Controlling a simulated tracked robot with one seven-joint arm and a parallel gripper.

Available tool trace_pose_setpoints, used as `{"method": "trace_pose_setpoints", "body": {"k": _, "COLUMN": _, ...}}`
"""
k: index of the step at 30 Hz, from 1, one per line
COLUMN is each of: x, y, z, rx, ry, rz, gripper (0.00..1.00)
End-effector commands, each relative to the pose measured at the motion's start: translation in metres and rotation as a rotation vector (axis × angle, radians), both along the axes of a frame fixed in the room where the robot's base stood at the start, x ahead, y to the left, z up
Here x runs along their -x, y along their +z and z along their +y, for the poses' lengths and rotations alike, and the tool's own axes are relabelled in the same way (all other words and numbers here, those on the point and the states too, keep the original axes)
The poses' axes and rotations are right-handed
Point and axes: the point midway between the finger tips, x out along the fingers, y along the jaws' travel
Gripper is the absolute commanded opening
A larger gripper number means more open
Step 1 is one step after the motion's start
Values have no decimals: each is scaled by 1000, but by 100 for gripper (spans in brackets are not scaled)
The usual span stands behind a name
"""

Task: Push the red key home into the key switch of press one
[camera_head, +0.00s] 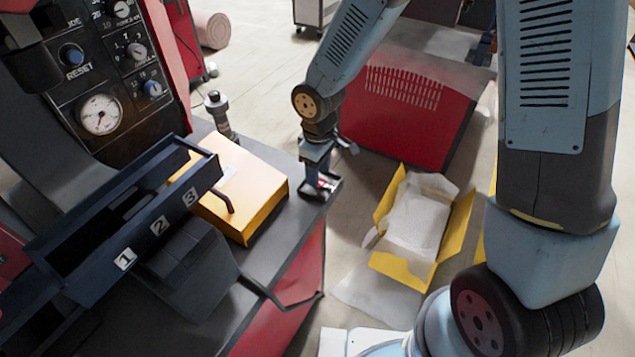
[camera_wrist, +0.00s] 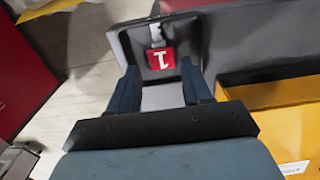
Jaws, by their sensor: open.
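The red key (camera_wrist: 161,58) has a red head with a white "1" and a pale metal part. It lies in a small dark tray (camera_wrist: 132,42) at the bench corner; this tray also shows in the head view (camera_head: 334,184). My gripper (camera_wrist: 159,72) is open above the tray, with its fingertips on either side of the key's near end in the picture. Whether they touch it I cannot tell. In the head view my gripper (camera_head: 318,176) points down over the tray and partly hides the key. I cannot make out the key switch in either view.
A control panel (camera_head: 118,75) with a gauge, knobs and a blue reset button stands left. A dark rack (camera_head: 90,285) numbered 1, 2, 3 and a yellow box (camera_head: 262,178) lie between it and my gripper. A metal fitting (camera_head: 219,112) stands behind the box.

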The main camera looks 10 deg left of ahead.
Motion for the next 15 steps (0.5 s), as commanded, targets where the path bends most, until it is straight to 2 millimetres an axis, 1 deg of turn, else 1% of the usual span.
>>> {"method": "trace_pose_setpoints", "body": {"k": 1, "x": 1, "y": -7, "z": 0, "rx": 1, "ry": 1, "rz": 3, "gripper": 49}}
{"method": "trace_pose_setpoints", "body": {"k": 3, "x": 1, "y": -13, "z": 0, "rx": 1, "ry": 1, "rz": 2, "gripper": 49}}
{"method": "trace_pose_setpoints", "body": {"k": 6, "x": 0, "y": -19, "z": 0, "rx": 1, "ry": 1, "rz": 0, "gripper": 49}}
{"method": "trace_pose_setpoints", "body": {"k": 15, "x": 0, "y": -20, "z": 0, "rx": 0, "ry": 0, "rz": 0, "gripper": 49}}
